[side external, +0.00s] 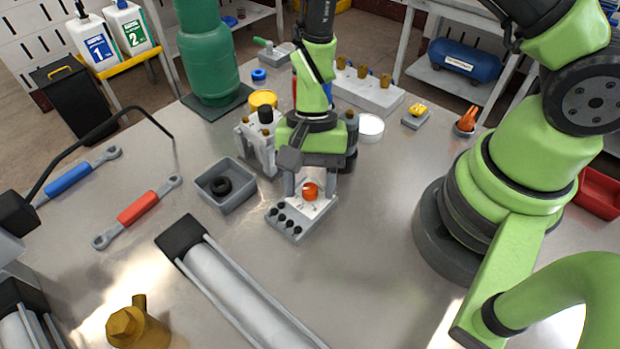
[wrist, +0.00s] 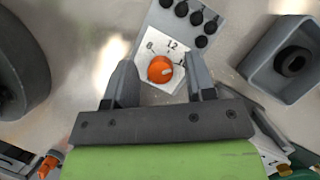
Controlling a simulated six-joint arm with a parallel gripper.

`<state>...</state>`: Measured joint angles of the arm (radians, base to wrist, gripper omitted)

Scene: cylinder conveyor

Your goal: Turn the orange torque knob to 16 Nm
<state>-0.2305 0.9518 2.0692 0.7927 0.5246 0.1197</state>
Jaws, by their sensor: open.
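The orange torque knob (side external: 310,190) sits on a white dial plate of a small grey control box (side external: 297,228). In the wrist view the knob (wrist: 160,69) shows a pale pointer mark on its right side, towards a partly hidden number. In the wrist view the fingers of my gripper (wrist: 160,75) stand left and right of the knob, with a gap on each side. I cannot tell their exact height over the plate.
A grey tray (side external: 226,198) with a black ring (side external: 220,186) stands left of the box. A grey cylinder (side external: 235,285) lies in front. Red (side external: 138,207) and blue (side external: 70,178) wrenches lie further left. Bare table lies right of the box.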

